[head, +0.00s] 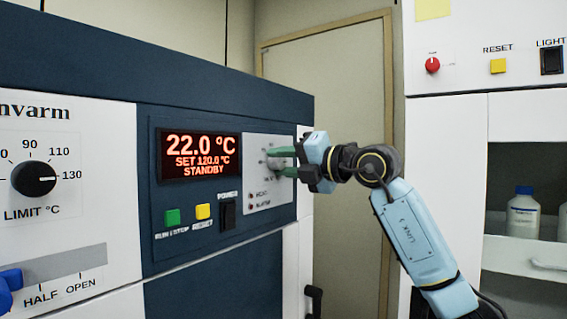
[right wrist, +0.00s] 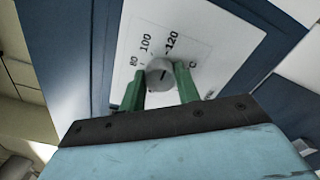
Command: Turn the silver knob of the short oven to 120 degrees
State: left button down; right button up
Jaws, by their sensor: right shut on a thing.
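The silver knob (right wrist: 160,74) sits on a light dial plate (head: 266,196) on the oven's dark blue panel. My right gripper (head: 272,162) reaches in from the right, its green fingers on either side of the knob. In the right wrist view the gripper (right wrist: 160,88) is shut on the knob, and the knob's dark line tilts toward the printed 120. The numbers 80, 100 and 120 show around it. The display (head: 200,157) reads 22.0 °C, SET 120.0 °C, STANDBY. My left gripper is not in view.
A black limit knob (head: 33,179) is on the white panel at left. Green (head: 172,217) and yellow (head: 203,211) buttons and a black power switch (head: 228,214) sit below the display. A white cabinet (head: 445,115) with a bottle (head: 523,214) stands at right.

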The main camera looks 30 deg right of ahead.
jog(key=o, duration=1)
jog(key=b+v, duration=0.3)
jog(key=v, duration=1)
jog(key=shift+s+d+f+b, duration=0.1)
jog(key=shift+s+b, duration=0.05)
jog(key=shift+b, duration=0.25)
